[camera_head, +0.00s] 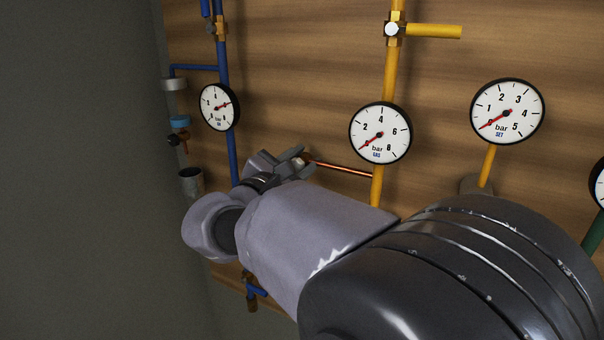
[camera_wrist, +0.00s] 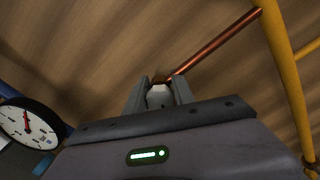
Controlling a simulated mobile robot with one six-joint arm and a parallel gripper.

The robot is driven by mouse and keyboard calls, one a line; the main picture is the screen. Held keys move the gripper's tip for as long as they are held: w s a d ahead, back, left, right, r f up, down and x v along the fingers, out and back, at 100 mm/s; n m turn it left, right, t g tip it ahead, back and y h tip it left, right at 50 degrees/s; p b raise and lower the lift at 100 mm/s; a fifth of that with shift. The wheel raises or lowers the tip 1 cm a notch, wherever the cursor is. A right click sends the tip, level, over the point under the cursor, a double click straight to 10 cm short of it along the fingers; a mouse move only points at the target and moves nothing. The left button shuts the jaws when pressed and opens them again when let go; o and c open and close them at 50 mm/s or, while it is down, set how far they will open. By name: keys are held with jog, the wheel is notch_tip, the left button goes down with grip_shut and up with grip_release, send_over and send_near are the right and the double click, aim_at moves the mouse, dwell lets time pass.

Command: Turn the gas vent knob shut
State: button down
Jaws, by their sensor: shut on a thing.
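The gas vent knob (camera_wrist: 159,96) is a small whitish knob with a brass fitting (camera_wrist: 160,79) behind it, at the end of a thin copper pipe (camera_wrist: 215,44). In the head view the copper pipe (camera_head: 342,167) runs left from the yellow gas pipe (camera_head: 378,185). My gripper (camera_head: 297,160) is at the pipe's left end and mostly hides the knob there. In the wrist view my gripper (camera_wrist: 160,88) has a finger on each side of the knob and is shut on it. The knob's turn angle is hard to tell.
The gas gauge (camera_head: 380,132) is right of my gripper, its needle near the low end. A gauge (camera_head: 219,107) on the blue pipe (camera_head: 223,60) is to the left. The SET gauge (camera_head: 507,111) is at right. A white knob (camera_head: 391,29) sits higher on the yellow pipe.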

jog(key=m+b, duration=0.2)
jog(key=b, duration=0.1)
jog(key=f+m+b, duration=0.1)
jog(key=m+b, duration=0.1)
jog(key=b, duration=0.2)
jog(key=shift+m, duration=0.3)
jog(key=m+b, duration=0.3)
jog(key=b, duration=0.2)
jog(key=shift+m, duration=0.4)
jog(key=m+b, duration=0.3)
jog(key=b, duration=0.1)
jog(key=shift+r, duration=0.1)
jog(key=shift+r+m+b, duration=0.1)
jog(key=shift+m+b, duration=1.55)
jog(key=shift+m, duration=0.25)
jog(key=shift+r, duration=0.1)
jog(key=c, duration=1.1)
grip_release()
jog(key=shift+o, duration=0.2)
